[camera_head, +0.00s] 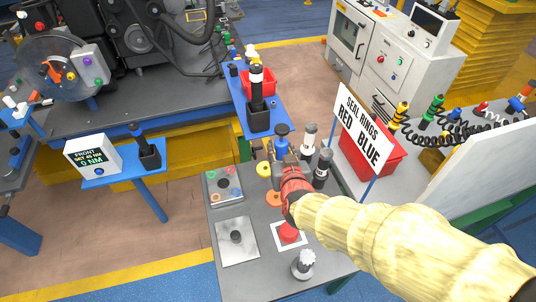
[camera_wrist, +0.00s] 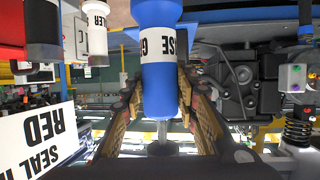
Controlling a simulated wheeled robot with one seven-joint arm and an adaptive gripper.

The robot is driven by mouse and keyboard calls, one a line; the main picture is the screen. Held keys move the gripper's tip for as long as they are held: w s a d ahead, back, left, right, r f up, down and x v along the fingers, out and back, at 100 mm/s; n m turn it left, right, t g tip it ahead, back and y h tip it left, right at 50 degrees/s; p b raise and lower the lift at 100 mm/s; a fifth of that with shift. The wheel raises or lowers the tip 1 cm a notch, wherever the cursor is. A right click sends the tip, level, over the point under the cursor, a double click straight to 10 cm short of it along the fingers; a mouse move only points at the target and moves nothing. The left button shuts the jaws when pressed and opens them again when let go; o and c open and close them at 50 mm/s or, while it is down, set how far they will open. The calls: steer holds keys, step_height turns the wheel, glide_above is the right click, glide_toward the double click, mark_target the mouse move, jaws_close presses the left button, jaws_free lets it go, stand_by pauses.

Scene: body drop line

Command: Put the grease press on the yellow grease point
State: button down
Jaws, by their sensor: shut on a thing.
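The grease press (camera_head: 281,146) is a blue cylinder with a white label. It also shows close up in the wrist view (camera_wrist: 160,92), upright in the picture between the fingers. My gripper (camera_head: 286,165) is shut on it at the grey bench. The wrist view shows both fingers (camera_wrist: 160,100) against its sides. A yellow spot (camera_head: 70,76) shows near the disc and grey block at the far left, among purple, green and orange knobs; it may be the grease point. A yellow round pad (camera_head: 264,169) also lies on the bench beside my gripper.
Dark and white bottles (camera_head: 308,140) stand just right of my gripper. A seal rings sign (camera_head: 360,127) and red bin (camera_head: 370,150) stand further right. A black tool in a holder (camera_head: 257,98) stands behind. Brown floor lies open between.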

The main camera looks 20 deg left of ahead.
steer(key=shift+w+a+f+b, duration=0.9)
steer(key=shift+w+a+f, duration=0.35)
steer(key=shift+f, duration=0.65)
steer(key=shift+w+a+f+b, duration=1)
steer(key=shift+w+f, duration=0.3)
steer(key=shift+f, duration=0.55)
steer(key=shift+w+a+f+b, duration=0.8)
steer(key=shift+w+a+f, duration=0.45)
steer(key=shift+f, duration=0.65)
steer(key=shift+f, duration=0.15)
steer(key=c, duration=1.4)
jaws_free()
steer(key=shift+f, duration=0.1)
